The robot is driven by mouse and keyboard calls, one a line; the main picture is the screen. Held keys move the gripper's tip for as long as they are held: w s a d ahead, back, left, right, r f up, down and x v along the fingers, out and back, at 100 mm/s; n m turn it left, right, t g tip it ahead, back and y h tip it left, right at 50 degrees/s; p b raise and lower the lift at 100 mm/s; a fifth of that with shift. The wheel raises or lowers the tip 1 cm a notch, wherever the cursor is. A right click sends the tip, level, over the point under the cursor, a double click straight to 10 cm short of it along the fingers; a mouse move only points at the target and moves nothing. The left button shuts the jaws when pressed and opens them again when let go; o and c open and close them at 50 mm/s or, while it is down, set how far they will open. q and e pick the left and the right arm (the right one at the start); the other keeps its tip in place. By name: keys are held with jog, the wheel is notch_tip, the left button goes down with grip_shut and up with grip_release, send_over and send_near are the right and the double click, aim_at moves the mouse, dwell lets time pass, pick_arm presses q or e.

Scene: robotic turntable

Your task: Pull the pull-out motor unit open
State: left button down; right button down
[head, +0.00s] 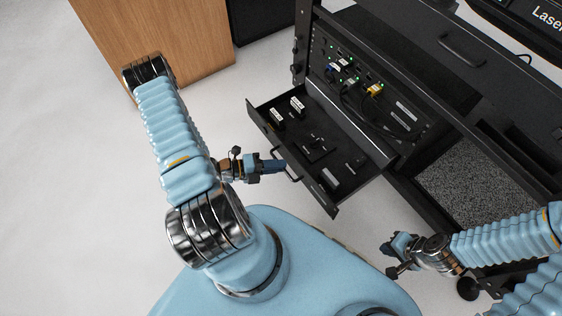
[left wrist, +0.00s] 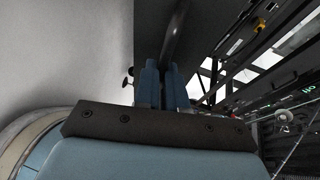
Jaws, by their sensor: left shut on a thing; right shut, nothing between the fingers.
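The pull-out motor unit (head: 340,160) is a black drawer-like tray that stands out from the black rack in the head view, with labelled parts inside. A bar handle is on its front panel (head: 262,130). My left gripper (head: 280,166) is at this handle and is shut on it. In the left wrist view, the blue fingers (left wrist: 161,85) are close together around a dark bar (left wrist: 175,35). The exact contact is partly hidden. My right gripper (head: 390,248) is shut and empty, low at the right, apart from the unit.
The black rack (head: 455,75) fills the right, with a panel of cables and lights (head: 350,75) behind the tray. A speckled grey surface (head: 465,175) lies inside it at the right. A wooden cabinet (head: 170,35) stands at the back left. The pale floor (head: 60,200) is clear.

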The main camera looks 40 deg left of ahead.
pick_arm(q)
jog(key=c, duration=1.2)
grip_release()
jog(key=shift+s+a, duration=0.1)
jog(key=v, duration=1.3)
jog(key=shift+s+a+r+p, duration=0.1)
jog(key=shift+s+a+p, duration=0.15)
jog(key=shift+p, duration=0.15)
